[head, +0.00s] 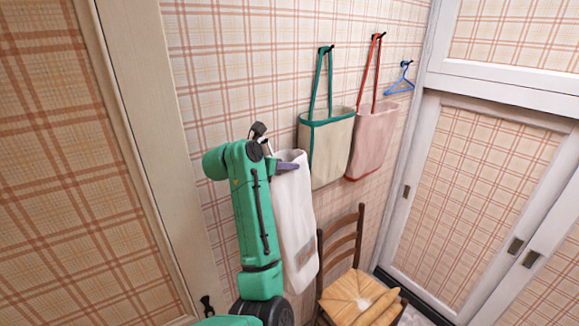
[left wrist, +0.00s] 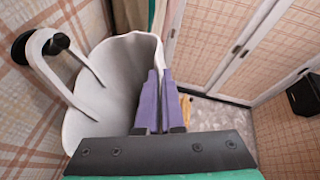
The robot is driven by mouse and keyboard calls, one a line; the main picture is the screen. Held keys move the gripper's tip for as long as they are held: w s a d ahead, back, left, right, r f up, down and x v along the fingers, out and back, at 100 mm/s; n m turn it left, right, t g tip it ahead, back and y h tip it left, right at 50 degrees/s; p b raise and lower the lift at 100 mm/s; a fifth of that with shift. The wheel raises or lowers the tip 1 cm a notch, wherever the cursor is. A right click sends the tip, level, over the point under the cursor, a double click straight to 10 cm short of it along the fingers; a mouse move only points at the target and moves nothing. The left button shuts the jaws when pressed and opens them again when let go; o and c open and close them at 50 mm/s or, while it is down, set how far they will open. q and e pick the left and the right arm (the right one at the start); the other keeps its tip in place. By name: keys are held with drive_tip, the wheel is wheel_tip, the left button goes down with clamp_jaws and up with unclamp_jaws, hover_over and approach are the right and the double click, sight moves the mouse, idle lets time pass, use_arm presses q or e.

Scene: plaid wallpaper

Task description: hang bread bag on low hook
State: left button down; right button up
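The white bread bag (head: 295,215) hangs by the wall, left of the other bags. In the left wrist view, its open mouth (left wrist: 105,85) faces me and its pale strap (left wrist: 42,70) loops over a dark hook (left wrist: 22,47) on the plaid wall. In the head view, the dark hook (head: 258,130) shows just above my wrist. My left gripper (head: 288,166) is at the bag's upper rim. Its purple fingers (left wrist: 157,95) are close together with the bag's rim between them. My right gripper is not in view.
A beige bag with green trim (head: 330,145), a pink bag (head: 368,140) and a blue hanger (head: 401,80) hang to the right. White-framed sliding doors (head: 480,190) are at right.

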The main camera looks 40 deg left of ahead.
use_arm(q)
drive_tip(key=c, duration=1)
unclamp_jaws()
drive_tip(key=shift+o, duration=0.2)
wheel_tip(320, 180, up, 20)
drive_tip(key=b, duration=0.3)
drive_tip(key=shift+b, duration=0.4)
